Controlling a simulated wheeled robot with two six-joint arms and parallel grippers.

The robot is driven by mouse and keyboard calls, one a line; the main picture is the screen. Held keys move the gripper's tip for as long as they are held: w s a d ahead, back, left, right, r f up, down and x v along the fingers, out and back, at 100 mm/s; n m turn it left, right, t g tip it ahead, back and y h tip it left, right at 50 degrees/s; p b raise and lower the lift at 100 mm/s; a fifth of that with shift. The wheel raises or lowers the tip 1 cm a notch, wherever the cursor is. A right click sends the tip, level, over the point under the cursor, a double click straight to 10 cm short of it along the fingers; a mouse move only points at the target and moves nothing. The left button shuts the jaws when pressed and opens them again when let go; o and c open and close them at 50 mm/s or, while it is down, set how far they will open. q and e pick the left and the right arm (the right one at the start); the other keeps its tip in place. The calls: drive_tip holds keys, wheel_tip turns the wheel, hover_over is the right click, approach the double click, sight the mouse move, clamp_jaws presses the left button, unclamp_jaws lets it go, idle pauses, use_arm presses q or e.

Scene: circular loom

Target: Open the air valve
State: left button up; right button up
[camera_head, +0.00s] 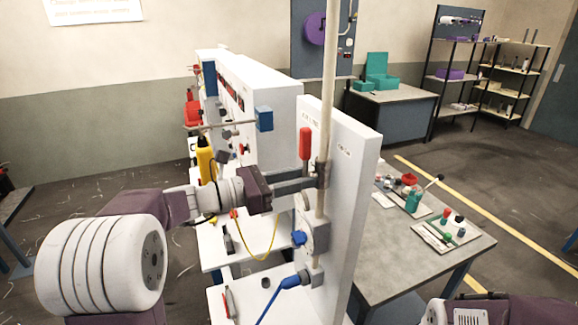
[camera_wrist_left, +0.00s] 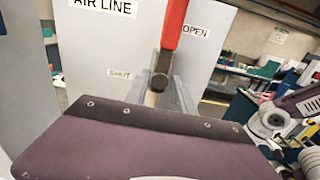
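The air valve has a red lever handle (camera_head: 305,143), which stands upright in front of the white panel (camera_head: 345,150). In the left wrist view the red handle (camera_wrist_left: 172,25) points up from a dark pivot (camera_wrist_left: 159,80). The pivot sits between the labels "OPEN" (camera_wrist_left: 195,31) and "SHUT" (camera_wrist_left: 120,74). My left gripper (camera_head: 310,183) reaches in from the left at the valve's pivot, below the red handle. Its grey fingers are apart, on either side of the pivot and pipe; contact is unclear. My right gripper is out of view.
A pale vertical pipe (camera_head: 326,85) runs past the valve. Blue fittings (camera_head: 299,238) and a blue hose (camera_head: 276,298) are below. A yellow cable (camera_head: 262,258) hangs left of the panel. A grey table (camera_head: 400,235) with small trays stands on the right.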

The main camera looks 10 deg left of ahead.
use_arm(q)
drive_tip(key=shift+o, duration=0.7)
drive_tip(key=v, duration=0.7)
